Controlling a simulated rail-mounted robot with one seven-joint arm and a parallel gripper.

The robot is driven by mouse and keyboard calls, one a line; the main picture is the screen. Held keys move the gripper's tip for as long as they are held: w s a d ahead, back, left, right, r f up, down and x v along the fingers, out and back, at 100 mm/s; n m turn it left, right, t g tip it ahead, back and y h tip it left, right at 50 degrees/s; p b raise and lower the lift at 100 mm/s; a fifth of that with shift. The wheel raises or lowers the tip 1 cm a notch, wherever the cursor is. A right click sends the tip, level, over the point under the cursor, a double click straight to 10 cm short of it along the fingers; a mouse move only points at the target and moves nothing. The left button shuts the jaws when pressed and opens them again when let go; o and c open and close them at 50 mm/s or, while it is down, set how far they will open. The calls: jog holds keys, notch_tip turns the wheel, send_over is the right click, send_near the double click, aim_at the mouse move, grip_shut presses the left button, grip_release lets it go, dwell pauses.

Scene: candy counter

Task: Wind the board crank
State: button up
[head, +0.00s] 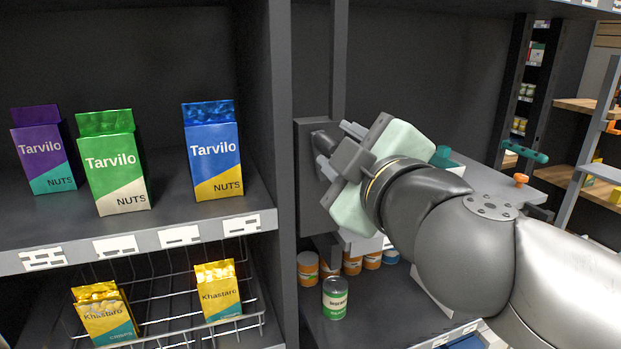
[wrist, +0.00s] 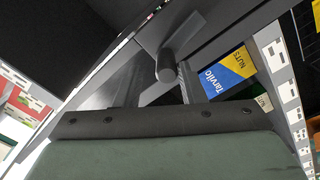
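The crank is a dark grey handle on a dark box (head: 309,207) fixed to the shelf upright. In the head view the crank handle (head: 322,138) shows just left of my gripper (head: 325,157), which partly covers it. In the wrist view the crank's round-ended handle (wrist: 167,66) reaches into the gap between my fingers (wrist: 158,84), nearer the right finger. My gripper is open, its two fingers apart. I see no clear contact between fingers and handle. A board moved by the crank cannot be made out.
Nuts bags (head: 112,165) stand on the left shelf, with crisps bags (head: 219,291) in a wire rack below. Several cans (head: 335,298) stand on the lower shelf under my gripper. A grey counter (head: 545,188) with a teal-handled item (head: 525,152) lies behind my arm.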

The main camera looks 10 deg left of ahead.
jog(key=shift+a+f, duration=0.1)
jog(key=p+v, duration=0.2)
jog(key=v, duration=0.4)
dwell(0.5)
